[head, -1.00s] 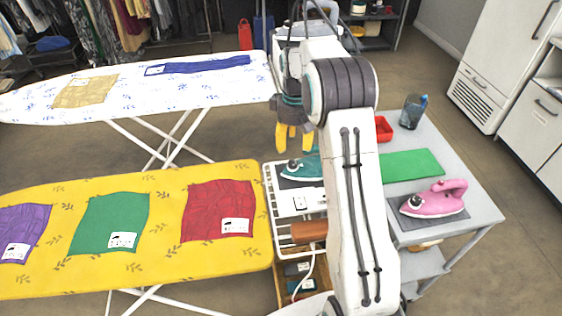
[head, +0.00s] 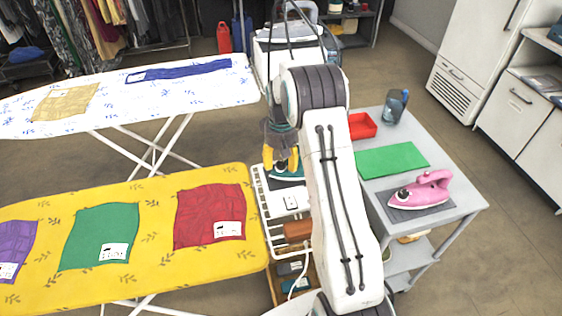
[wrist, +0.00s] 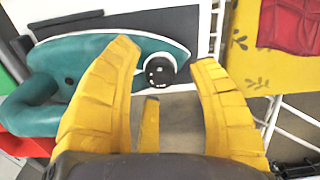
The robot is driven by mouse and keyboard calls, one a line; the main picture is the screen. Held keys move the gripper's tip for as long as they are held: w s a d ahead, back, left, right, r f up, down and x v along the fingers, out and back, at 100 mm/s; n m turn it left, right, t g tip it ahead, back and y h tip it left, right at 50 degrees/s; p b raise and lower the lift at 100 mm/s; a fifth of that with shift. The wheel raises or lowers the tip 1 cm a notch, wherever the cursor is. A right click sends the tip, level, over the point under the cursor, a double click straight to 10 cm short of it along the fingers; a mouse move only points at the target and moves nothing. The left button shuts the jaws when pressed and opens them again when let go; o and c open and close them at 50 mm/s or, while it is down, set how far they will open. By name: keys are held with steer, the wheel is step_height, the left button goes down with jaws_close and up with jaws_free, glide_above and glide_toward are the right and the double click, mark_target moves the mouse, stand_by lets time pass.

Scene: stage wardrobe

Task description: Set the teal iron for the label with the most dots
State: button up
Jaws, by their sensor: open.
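The teal iron (head: 287,170) rests on a dark pad at the left end of the grey table, largely hidden by my arm in the head view. In the wrist view the teal iron (wrist: 105,75) lies across the upper left, with its dark round dial (wrist: 160,71) just beyond my fingertips. My gripper (wrist: 165,65) is open, with yellow fingers either side of the dial in the picture; I cannot tell if they touch it. In the head view my gripper (head: 282,160) hangs over the iron. Labels show on the red cloth (head: 208,215) and the green cloth (head: 100,236); their dots are too small to count.
A yellow ironing board (head: 150,188) stands at left, with a purple cloth (head: 14,245) too. A white board (head: 200,92) behind bears tan and blue cloths. A pink iron (head: 420,190), green mat (head: 392,160), red tray (head: 362,126) and jug (head: 396,106) occupy the grey table.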

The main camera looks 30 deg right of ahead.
steer(key=shift+f, duration=0.25)
steer(key=shift+o, duration=0.3)
jaws_close()
